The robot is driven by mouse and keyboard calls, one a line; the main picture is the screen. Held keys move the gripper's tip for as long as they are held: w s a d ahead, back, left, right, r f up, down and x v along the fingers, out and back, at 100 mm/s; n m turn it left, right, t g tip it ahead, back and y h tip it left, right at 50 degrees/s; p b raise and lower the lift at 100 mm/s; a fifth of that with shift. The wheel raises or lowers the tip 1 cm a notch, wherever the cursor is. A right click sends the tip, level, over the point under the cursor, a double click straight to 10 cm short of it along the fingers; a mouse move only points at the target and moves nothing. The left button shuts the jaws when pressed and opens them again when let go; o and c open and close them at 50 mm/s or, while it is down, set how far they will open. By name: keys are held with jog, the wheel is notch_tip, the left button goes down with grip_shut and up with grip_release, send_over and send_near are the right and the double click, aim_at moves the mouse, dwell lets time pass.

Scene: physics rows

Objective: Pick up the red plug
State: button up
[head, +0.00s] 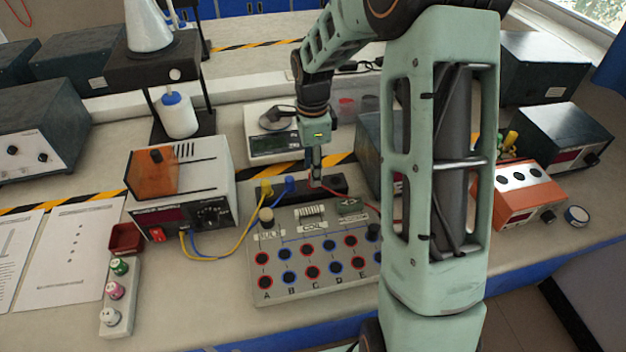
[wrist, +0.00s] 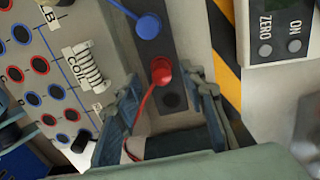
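The red plug (wrist: 161,70) stands on a dark socket strip (wrist: 172,122) in the wrist view, with a red cable running from it back toward my gripper's palm. My gripper (wrist: 163,90) is open, with one finger on each side of the plug and visible gaps to it. I cannot tell how far the fingertips are above the strip. In the head view my gripper (head: 316,178) points down at the strip behind the coil board. The plug is mostly hidden there, but its red cable (head: 348,198) shows to the right.
A blue plug (wrist: 149,25) sits close by on the same strip. A yellow plug (head: 266,187) is left of it. The coil board (head: 325,293) lies in front, the scale (head: 270,148) behind, and the power supply (head: 180,190) to the left.

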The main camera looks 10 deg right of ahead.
notch_tip(320, 180, down, 3)
jog(key=shift+d+f, duration=0.1)
jog(key=shift+c, duration=0.2)
grip_shut()
